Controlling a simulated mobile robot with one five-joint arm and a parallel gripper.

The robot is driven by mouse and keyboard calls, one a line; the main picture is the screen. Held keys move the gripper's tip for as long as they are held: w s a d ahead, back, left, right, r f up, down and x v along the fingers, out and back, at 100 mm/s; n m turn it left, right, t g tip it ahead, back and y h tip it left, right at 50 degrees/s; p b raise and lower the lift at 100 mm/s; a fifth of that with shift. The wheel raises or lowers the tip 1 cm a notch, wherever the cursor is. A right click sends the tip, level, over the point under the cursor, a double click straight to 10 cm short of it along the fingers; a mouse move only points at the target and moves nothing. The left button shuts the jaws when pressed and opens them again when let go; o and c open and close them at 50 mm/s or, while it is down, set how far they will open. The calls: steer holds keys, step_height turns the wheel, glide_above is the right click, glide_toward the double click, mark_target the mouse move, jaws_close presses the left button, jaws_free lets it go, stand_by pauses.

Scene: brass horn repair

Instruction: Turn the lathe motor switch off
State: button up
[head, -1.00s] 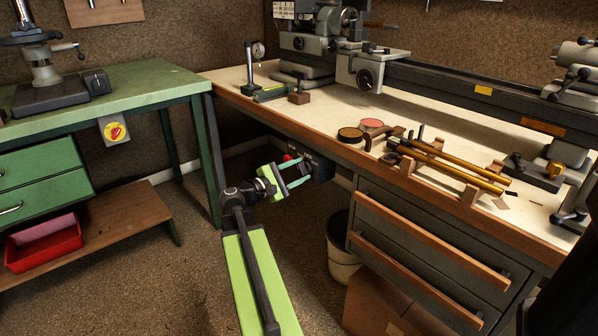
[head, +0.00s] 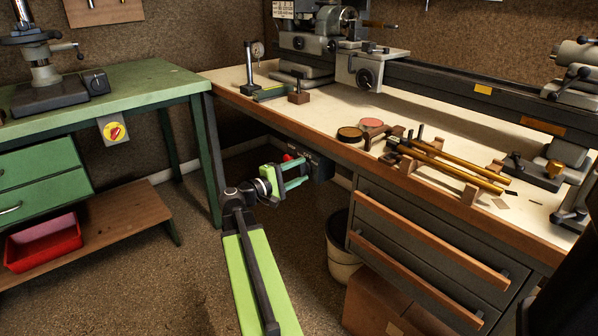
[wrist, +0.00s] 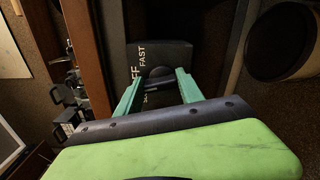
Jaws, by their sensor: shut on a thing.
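The lathe motor switch is a dark box (head: 320,166) under the front edge of the lathe bench. The wrist view shows its dark face (wrist: 176,52) with white lettering, "FF" and "FAST" readable and more partly hidden. A dark round knob (wrist: 157,72) sits on that face. My gripper (head: 304,172) reaches the box from the left, its green fingers on either side of the knob in the wrist view (wrist: 158,83), shut on it. Where the knob points is hard to tell. A red button (head: 288,157) shows just behind my gripper.
The lathe bench (head: 225,85) overhangs the switch, with wooden-fronted drawers (head: 430,240) to the right. A pale bin (head: 342,255) stands below, beside a cardboard box (head: 385,305). Floor between is open.

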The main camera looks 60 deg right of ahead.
steer(key=shift+s+a+f+m, duration=0.1)
steer(key=shift+m, duration=1.1)
steer(key=o, duration=1.4)
steer(key=v, duration=1.7)
steer(key=shift+a, duration=0.1)
